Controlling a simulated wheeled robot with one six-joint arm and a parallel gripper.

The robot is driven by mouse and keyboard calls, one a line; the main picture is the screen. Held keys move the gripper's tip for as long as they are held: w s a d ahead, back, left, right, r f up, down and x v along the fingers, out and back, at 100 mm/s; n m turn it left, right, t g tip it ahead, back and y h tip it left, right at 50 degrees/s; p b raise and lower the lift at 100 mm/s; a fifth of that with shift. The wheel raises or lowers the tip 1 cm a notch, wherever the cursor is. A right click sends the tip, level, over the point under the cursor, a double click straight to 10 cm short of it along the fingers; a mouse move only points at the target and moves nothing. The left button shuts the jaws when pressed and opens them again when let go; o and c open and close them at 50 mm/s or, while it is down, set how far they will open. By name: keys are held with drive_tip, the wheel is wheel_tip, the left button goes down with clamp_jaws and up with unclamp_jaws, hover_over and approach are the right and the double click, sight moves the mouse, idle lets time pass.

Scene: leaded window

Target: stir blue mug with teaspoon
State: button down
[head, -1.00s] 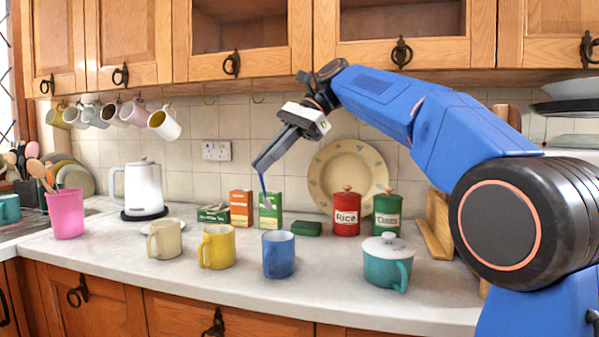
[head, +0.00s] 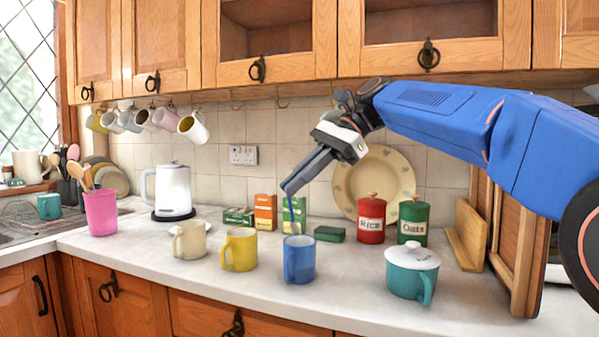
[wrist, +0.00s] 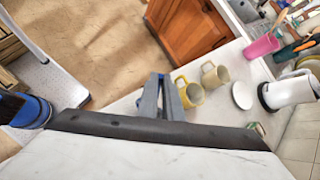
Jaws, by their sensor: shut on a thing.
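The blue mug (head: 299,262) stands upright near the counter's front, right of the yellow mug. My gripper (head: 287,188) is above it, tilted down to the left, and shut on the teaspoon (head: 293,212).
A yellow mug (head: 239,250) and a beige mug (head: 190,240) stand left of the blue mug. A teal lidded pot (head: 405,272) stands to the right. Behind are a green box (head: 299,212), a dark green block (head: 329,234) and a red rice canister (head: 371,218).

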sight(296, 226)
drive_tip(key=shift+w+d+f, duration=0.2)
drive_tip(key=shift+w+f, duration=0.3)
drive_tip(key=shift+f, duration=1.05)
drive_tip(key=shift+w+d+f, duration=0.15)
drive_tip(key=shift+w+f, duration=0.35)
drive_tip(key=shift+f, duration=1.05)
drive_tip(key=shift+w+d+f, duration=0.2)
drive_tip(key=shift+w+f, duration=0.3)
drive_tip(key=shift+f, duration=1.05)
